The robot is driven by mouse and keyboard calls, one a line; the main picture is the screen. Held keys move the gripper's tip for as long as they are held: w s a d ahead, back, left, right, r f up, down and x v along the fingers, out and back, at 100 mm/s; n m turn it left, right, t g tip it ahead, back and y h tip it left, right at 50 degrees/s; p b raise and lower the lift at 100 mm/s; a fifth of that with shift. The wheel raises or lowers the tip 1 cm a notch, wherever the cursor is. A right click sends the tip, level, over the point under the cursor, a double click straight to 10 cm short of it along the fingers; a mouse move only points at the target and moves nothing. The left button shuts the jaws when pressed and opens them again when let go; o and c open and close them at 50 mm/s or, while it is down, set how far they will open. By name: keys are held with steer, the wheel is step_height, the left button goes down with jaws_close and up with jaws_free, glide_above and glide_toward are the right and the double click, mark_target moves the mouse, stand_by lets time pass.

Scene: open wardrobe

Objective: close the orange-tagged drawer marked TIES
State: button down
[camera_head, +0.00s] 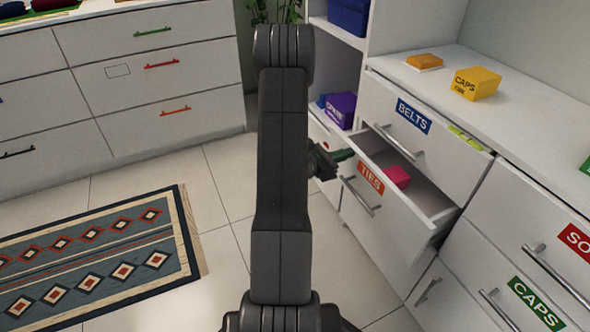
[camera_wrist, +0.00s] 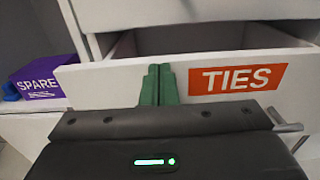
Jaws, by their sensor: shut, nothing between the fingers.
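The TIES drawer (camera_head: 402,222) is pulled out from the white unit at right in the head view, with a pink item (camera_head: 397,177) inside. Its front bears an orange TIES tag (camera_head: 370,178) and a bar handle (camera_head: 360,198). In the wrist view the drawer front (camera_wrist: 105,82) and the TIES tag (camera_wrist: 237,78) face me. My gripper (camera_head: 343,155) is at the left end of the drawer front. Its green fingers (camera_wrist: 158,84) are shut and empty, left of the tag. I cannot tell whether they touch the front. My arm hides part of the head view.
The BELTS drawer (camera_head: 385,105) is just above. A purple SPARE box (camera_wrist: 42,82) sits left of the drawer, also in the head view (camera_head: 340,108). The CAPS drawer (camera_head: 470,262) is at lower right. A patterned rug (camera_head: 95,255) lies left on open tiled floor.

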steer(key=x, duration=0.9)
steer(key=shift+w+d, duration=0.15)
steer(key=shift+d, duration=0.2)
steer(key=shift+r, duration=0.2)
